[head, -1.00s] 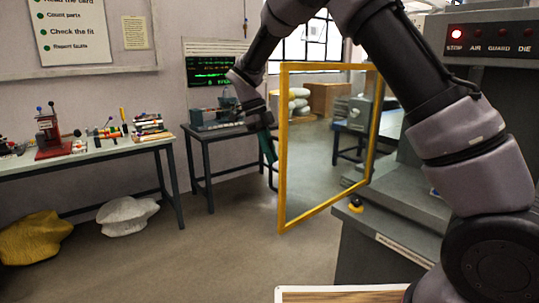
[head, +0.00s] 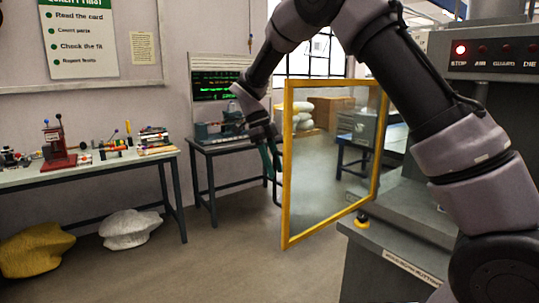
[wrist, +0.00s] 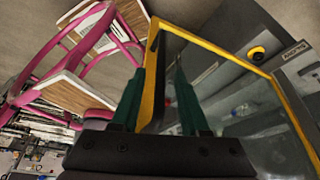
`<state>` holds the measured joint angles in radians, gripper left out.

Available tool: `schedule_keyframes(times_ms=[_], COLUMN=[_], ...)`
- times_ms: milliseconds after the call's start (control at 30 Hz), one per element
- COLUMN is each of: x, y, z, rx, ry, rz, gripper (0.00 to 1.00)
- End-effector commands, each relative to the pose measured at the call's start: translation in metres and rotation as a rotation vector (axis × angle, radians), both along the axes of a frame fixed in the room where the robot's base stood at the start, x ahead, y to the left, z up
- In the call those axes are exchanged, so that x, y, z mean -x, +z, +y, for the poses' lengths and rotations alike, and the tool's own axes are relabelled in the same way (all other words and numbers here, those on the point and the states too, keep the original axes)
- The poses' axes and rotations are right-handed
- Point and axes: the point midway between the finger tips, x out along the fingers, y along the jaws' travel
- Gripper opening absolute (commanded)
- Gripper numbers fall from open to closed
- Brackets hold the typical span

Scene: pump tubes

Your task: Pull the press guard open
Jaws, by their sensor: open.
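The press guard (head: 287,170) is a clear panel in a yellow frame, standing swung out at an angle from the grey press (head: 410,215) in the head view. My gripper (head: 272,165) is at the frame's left, free edge, with its green fingers pointing down. In the wrist view, my gripper (wrist: 160,80) is open, and the guard's yellow edge (wrist: 150,85) passes between the two fingers. One finger shows through or against the clear panel. I cannot tell whether either finger touches the frame.
A red lamp (head: 460,49) is lit on the press panel. A side table (head: 225,147) stands behind my gripper, and a workbench (head: 90,172) with small parts is at left. Yellow (head: 35,250) and white (head: 130,229) sacks lie on the floor. The floor in front is clear.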

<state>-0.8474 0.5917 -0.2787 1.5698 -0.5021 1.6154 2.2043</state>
Motion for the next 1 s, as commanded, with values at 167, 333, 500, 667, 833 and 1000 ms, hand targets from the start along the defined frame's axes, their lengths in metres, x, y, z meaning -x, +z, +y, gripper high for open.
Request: schedule_keyframes(times_ms=[167, 333, 500, 667, 833, 1000], x=[-0.007, -0.013, -0.017, -0.018, -0.018, -0.018], y=[0.031, 0.062, 0.083, 0.091, 0.091, 0.091], z=[0.012, 0.024, 0.031, 0.034, 0.034, 0.034], rx=[-0.003, -0.002, -0.001, -0.001, -0.001, -0.001], ry=[0.002, 0.000, 0.000, 0.001, 0.001, 0.001], rz=[-0.003, -0.002, 0.000, 0.001, 0.001, 0.001], gripper=[0.45, 0.45, 0.45, 0.45, 0.45, 0.45])
